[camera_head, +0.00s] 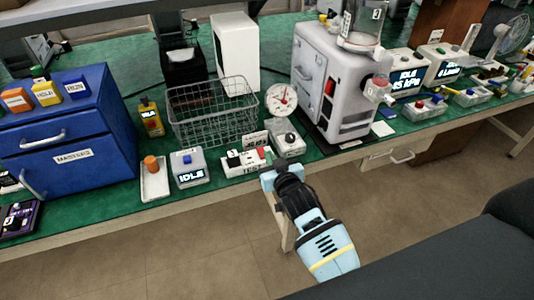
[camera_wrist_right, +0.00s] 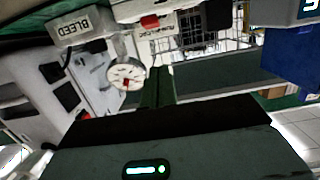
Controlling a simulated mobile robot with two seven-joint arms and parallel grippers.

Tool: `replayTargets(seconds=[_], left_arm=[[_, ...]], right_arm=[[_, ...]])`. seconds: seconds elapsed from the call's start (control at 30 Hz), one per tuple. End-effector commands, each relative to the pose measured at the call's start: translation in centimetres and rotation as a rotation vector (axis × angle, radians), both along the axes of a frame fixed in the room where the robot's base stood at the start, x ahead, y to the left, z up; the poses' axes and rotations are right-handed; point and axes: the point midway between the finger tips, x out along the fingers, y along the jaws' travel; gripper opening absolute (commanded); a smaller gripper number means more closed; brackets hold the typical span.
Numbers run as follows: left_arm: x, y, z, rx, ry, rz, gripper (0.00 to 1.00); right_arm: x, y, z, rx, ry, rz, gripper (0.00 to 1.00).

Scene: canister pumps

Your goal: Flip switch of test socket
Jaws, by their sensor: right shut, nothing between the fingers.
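The test socket (camera_head: 243,170) is a small white box with a "TEST" label at the front edge of the green bench. It has dark sockets on its left and a red switch (camera_head: 262,153) at its right end. In the right wrist view a red part, likely this switch (camera_wrist_right: 150,22), shows near the top. My right gripper (camera_head: 267,166) is shut and empty, at the right end of the test socket. I cannot tell whether it touches the switch. My left gripper is out of view.
A grey box with a knob (camera_head: 289,142) and a dial gauge (camera_head: 281,98) stand right behind the gripper. An "IDLE" box (camera_head: 190,178) and a white tray (camera_head: 154,187) stand left. A wire basket (camera_head: 212,125) is behind. The large pump machine (camera_head: 318,70) is at right.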

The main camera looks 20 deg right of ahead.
Motion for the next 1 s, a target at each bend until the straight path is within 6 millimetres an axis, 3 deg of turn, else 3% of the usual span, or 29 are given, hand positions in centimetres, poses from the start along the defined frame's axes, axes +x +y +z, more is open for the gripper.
replayTargets(seconds=[0.2, 0.4, 1.0], left_arm=[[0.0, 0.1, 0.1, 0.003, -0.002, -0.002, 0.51], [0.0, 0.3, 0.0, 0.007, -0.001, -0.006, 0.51], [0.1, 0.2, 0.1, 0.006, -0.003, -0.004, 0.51]], right_arm=[[-3.6, -0.1, 0.5, 0.0, -0.002, 0.0, 0.0], [-5.3, -0.2, 0.6, 0.001, -0.002, 0.001, 0.0], [-5.7, -0.2, 0.7, 0.0, -0.003, 0.001, 0.0]])
